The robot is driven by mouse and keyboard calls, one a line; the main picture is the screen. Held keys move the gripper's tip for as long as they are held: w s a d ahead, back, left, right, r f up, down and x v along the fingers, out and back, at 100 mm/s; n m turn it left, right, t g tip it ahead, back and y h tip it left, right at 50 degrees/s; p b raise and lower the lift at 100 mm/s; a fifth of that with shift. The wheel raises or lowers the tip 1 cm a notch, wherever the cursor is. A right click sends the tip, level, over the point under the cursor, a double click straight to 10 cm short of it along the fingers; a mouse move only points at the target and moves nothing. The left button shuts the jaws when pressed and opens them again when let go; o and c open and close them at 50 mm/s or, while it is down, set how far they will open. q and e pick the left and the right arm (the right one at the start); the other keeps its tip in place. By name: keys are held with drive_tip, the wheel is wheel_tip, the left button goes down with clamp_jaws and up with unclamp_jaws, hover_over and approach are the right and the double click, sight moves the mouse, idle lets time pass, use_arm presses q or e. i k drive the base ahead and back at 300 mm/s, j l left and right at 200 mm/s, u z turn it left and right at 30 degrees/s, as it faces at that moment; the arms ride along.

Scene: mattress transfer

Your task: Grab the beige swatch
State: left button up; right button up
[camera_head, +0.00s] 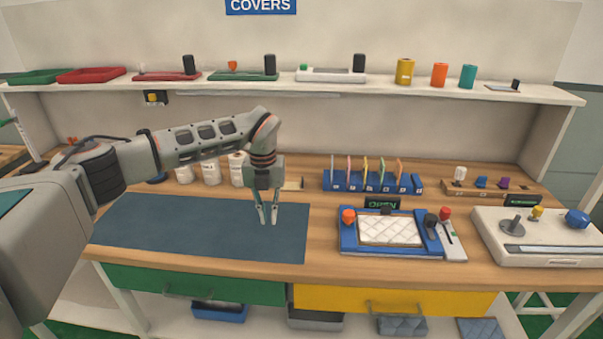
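My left gripper (268,222) points down over the right part of the dark blue mat (190,226). Its two fingertips stand a little apart with nothing visible between them. A blue rack (370,188) behind and to the right holds several thin upright swatches, in pale, pink, yellow, green and orange tones. I cannot tell which of these is the beige swatch. My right gripper is out of view.
A blue frame with a white quilted pad (389,230) and a lever sits right of the mat. A grey control box (540,236) stands at the far right. White jars (211,168) stand behind my arm. The shelf (300,88) above holds trays and spools. The mat looks clear.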

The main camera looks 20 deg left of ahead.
sight(291, 186)
drive_tip(key=i, duration=0.95)
